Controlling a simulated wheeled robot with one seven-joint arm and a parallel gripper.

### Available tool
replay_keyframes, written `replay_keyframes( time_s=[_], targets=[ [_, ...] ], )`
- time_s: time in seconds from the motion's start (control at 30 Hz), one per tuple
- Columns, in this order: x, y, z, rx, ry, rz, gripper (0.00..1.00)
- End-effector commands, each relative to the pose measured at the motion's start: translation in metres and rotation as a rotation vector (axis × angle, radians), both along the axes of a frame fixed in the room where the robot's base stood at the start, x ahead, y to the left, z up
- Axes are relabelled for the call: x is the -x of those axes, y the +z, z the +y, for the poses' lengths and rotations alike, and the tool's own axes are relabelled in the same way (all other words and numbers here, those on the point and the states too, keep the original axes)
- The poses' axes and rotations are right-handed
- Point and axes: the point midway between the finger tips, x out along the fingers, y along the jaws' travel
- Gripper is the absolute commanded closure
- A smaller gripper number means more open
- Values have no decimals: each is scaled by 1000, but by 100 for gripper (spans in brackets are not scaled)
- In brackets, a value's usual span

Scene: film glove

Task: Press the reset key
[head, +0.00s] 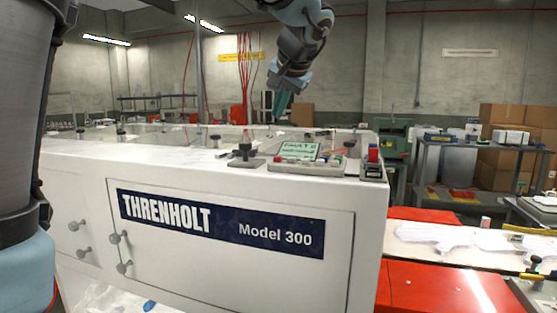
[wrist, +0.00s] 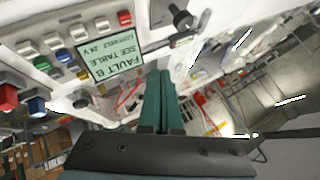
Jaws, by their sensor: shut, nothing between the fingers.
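My gripper (head: 279,106) is shut and empty, its teal fingers pointing down above the back of the white machine's top. The fingers also show in the wrist view (wrist: 160,98), clear of the keys. The control panel (head: 305,168) lies on the machine's front top edge. Its green display (head: 299,150) shows a fault message, upside down in the wrist view (wrist: 110,60). Small coloured keys line the panel, among them a green key (wrist: 125,18), a white key (wrist: 78,31) and a blue key (wrist: 63,55). I cannot read which key is reset.
A box with a red and a blue button (head: 373,162) stands right of the panel. A black knob (head: 245,151) stands left of it. The white machine (head: 80,185) has clear covers on top. A red conveyor with white gloves (head: 440,236) runs at right.

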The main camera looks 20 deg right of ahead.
Motion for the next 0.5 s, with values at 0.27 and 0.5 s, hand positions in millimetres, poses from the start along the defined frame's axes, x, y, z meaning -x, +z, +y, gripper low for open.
replay_keyframes(
  time_s=[0.27,0.5],
  targets=[
    [0,-39,0,-3,0,1,100],
    [0,-72,0,-1,0,1,100]
  ],
)
